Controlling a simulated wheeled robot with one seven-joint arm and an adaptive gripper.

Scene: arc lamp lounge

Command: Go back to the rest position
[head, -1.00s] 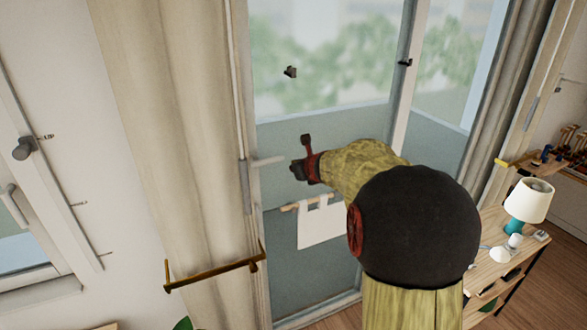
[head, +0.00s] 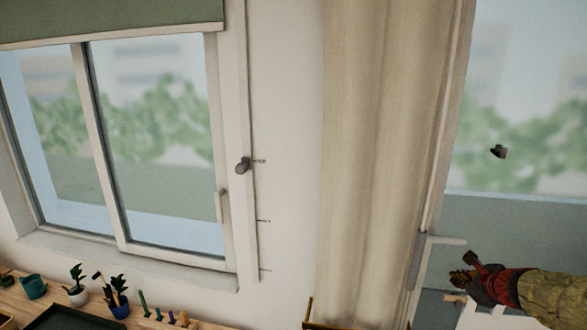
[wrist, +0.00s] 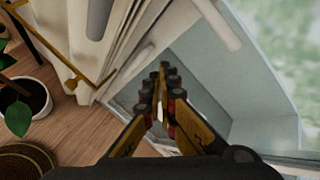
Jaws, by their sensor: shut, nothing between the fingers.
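My gripper (head: 468,282) shows at the lower right of the head view, at the end of my arm reaching in from the right edge. It is in front of the glass door, just below the door's lever handle (head: 445,240). In the wrist view, its two fingers (wrist: 163,85) come together at the tips with nothing between them. The handle's pale bar (wrist: 214,22) shows at the top of the wrist view, apart from the fingers.
A beige curtain (head: 375,130) hangs left of the door. A window (head: 150,140) with a dark knob (head: 243,165) beside it is further left. Small plants (head: 77,287) stand on a wooden surface at lower left. A potted plant (wrist: 25,100) stands on the wooden floor.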

